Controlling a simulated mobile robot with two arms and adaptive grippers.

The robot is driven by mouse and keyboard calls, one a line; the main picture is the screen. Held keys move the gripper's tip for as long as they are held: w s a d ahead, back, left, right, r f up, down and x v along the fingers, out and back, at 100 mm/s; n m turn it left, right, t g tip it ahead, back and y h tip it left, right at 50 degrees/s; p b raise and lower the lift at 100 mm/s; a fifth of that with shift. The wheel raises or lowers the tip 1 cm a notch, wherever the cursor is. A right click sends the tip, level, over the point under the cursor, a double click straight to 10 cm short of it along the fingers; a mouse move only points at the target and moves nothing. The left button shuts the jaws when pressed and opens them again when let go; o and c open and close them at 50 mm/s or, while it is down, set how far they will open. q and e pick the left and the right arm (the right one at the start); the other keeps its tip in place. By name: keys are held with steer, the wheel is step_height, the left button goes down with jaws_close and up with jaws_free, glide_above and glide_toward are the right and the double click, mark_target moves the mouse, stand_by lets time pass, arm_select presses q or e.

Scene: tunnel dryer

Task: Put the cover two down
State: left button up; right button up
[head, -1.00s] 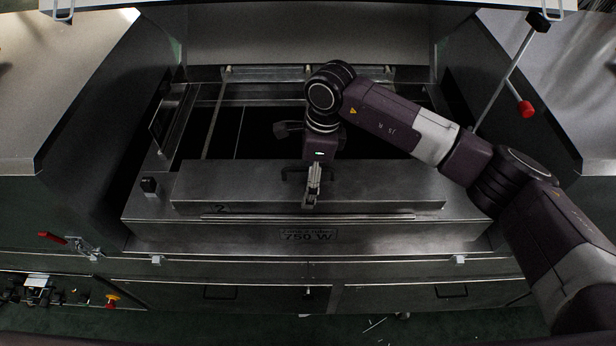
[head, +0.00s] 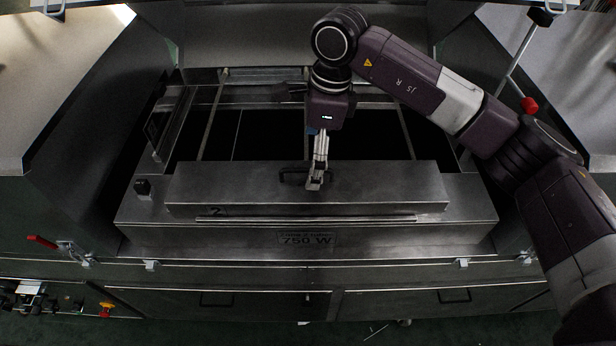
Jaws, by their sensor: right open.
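Cover two (head: 240,187) is a long grey metal box lid with a "2" near its lower left. It lies level along the front of the dryer, over the ledge marked 750 W (head: 200,240). Its dark handle (head: 289,178) stands on top near the middle. My right gripper (head: 315,184) is open, just right of the handle in the picture and over the cover. It holds nothing. Whether a fingertip touches the handle or cover is hard to tell. My left gripper is not in view.
Behind the cover is a dark open bay (head: 265,135) with thin rails. A red-knobbed lever (head: 529,105) rises at right. A red-handled clamp (head: 42,242) is at left. Sloping metal panels flank both sides; drawers run below.

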steer(key=shift+d+r+b, duration=0.15)
steer(key=shift+r+b, duration=0.1)
steer(key=shift+r, duration=0.85)
steer(key=shift+d+r+b, duration=0.15)
steer(key=shift+r+b, duration=0.1)
steer(key=shift+r, duration=0.85)
steer(key=shift+f, duration=0.1)
